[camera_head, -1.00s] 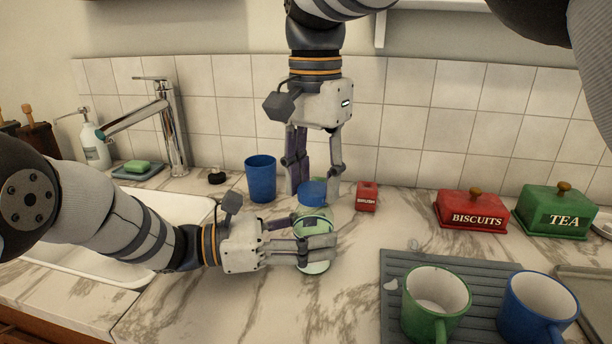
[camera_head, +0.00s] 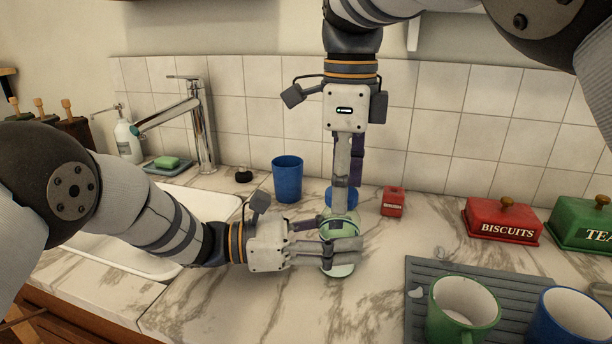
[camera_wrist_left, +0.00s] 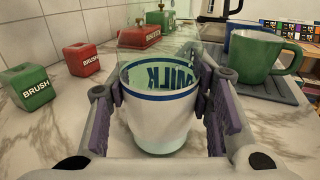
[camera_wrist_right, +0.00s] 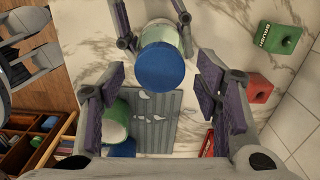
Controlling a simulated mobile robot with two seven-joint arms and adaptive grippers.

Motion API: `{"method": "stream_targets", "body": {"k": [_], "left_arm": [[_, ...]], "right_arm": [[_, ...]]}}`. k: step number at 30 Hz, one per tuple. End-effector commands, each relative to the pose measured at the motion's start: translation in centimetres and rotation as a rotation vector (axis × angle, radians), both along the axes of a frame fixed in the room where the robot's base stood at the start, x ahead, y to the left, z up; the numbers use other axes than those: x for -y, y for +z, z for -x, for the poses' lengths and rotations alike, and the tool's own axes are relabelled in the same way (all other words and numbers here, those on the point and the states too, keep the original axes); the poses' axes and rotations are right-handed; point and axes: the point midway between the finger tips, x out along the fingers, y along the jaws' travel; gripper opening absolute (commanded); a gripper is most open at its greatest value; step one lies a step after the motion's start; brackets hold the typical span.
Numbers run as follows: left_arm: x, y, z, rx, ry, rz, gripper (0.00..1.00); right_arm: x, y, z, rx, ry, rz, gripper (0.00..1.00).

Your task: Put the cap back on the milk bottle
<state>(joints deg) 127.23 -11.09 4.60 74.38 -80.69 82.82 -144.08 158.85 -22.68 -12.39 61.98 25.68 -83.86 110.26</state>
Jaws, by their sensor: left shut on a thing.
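The milk bottle (camera_head: 342,269) stands upright on the marble counter, and its lower body with the MILK label shows in the left wrist view (camera_wrist_left: 160,115). My left gripper (camera_head: 345,250) comes in from the left and is shut around the bottle. The blue cap (camera_head: 349,197) is at the top of the bottle, partly hidden by a finger; its round top shows in the right wrist view (camera_wrist_right: 160,68). My right gripper (camera_wrist_right: 160,80) points down from above, its fingers spread on either side of the cap with visible gaps. Whether the cap is seated is hidden.
A blue cup (camera_head: 287,180) and a red brush box (camera_head: 392,201) stand behind the bottle. A grey drying mat (camera_head: 419,269) with green and blue mugs lies front right. The red biscuits dish (camera_head: 503,219) is at the right, the sink (camera_head: 196,207) at the left.

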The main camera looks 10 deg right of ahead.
Motion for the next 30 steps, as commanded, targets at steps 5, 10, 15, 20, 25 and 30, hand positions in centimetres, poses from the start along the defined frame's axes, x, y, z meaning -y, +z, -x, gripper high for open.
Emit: {"method": "stream_targets", "body": {"k": [5, 10, 15, 20, 25, 30], "left_arm": [[0.0, 0.1, 0.0, 0.000, 0.000, 0.001, 0.00], [0.0, 0.1, 0.0, 0.000, 0.000, 0.001, 0.00], [0.0, 0.1, 0.0, 0.000, 0.000, 0.001, 0.00], [0.0, 0.1, 0.0, 0.001, 0.000, 0.001, 0.00], [0.0, 0.1, 0.0, 0.001, 0.000, 0.001, 0.00], [0.0, 0.1, 0.0, 0.001, 0.000, 0.001, 0.00]], "right_arm": [[0.0, 0.9, 0.0, 0.001, 0.002, -0.001, 0.58], [0.0, 3.4, -0.1, 0.002, 0.002, -0.002, 0.58], [0.0, 4.5, 0.0, 0.000, 0.002, -0.001, 0.58], [0.0, 4.5, 0.0, -0.001, 0.001, 0.000, 0.58], [0.0, 4.5, 0.1, -0.006, 0.091, -0.001, 0.54], [-0.4, 4.5, 0.4, -0.034, 0.664, -0.012, 0.54]]}}
